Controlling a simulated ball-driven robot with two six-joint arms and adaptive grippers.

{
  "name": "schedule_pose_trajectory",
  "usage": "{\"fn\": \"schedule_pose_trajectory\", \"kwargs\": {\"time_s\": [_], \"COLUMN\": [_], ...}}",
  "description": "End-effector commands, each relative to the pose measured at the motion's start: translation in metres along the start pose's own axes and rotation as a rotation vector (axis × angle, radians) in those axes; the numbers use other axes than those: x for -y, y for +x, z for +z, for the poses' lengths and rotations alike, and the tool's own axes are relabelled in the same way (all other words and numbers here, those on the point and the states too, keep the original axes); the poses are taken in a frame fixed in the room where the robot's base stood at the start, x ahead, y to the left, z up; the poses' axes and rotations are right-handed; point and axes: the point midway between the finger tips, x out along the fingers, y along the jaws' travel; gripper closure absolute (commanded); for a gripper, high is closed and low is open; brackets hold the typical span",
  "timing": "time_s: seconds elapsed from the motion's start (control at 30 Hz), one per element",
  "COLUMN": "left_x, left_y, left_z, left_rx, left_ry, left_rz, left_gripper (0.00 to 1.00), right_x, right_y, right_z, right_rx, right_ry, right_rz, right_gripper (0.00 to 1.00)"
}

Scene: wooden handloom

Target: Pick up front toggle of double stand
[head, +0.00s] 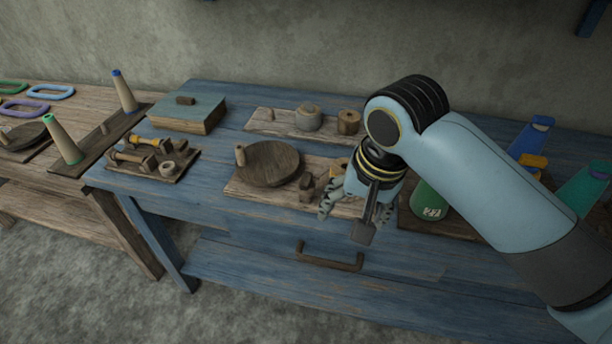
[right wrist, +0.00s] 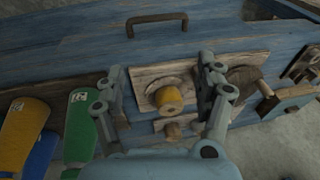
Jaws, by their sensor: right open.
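The double stand (head: 177,174) is a small dark wooden tray at the left end of the blue table. Two wooden toggles with yellowish middles lie across it, the front toggle (head: 130,157) nearer the left edge and the back toggle (head: 147,142) behind it. My right gripper (head: 355,212) is open and empty, pointing down over the table's front, well to the right of the stand. In the right wrist view its open fingers (right wrist: 162,68) flank a board with an orange-topped knob (right wrist: 168,98), not touching it as far as I can tell. My left gripper is out of view.
A board with a round dark disc (head: 268,164) and pegs lies between stand and gripper. A blue-topped box (head: 188,112) stands behind the stand. A drawer handle (head: 329,262) projects from the table front.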

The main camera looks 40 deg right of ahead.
Motion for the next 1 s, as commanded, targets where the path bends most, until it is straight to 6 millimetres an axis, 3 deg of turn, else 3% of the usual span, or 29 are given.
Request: {"fn": "schedule_pose_trajectory", "kwargs": {"time_s": [0.3,0.5,0.67,1.0], "left_x": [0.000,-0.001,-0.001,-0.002], "left_y": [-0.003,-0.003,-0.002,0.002], "left_z": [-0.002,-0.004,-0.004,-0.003], "left_rx": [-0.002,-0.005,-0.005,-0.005], "left_ry": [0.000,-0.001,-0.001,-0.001], "left_rz": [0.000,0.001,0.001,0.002], "left_gripper": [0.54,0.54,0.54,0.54], "right_x": [0.067,0.092,0.098,0.098], "right_y": [0.005,0.000,0.004,0.052], "right_z": [-0.080,-0.113,-0.120,-0.113], "right_rx": [0.080,0.108,0.114,0.114], "right_ry": [1.005,1.452,1.575,1.580], "right_rz": [0.061,0.118,0.138,0.138], "right_gripper": [0.29,0.29,0.29,0.29]}}
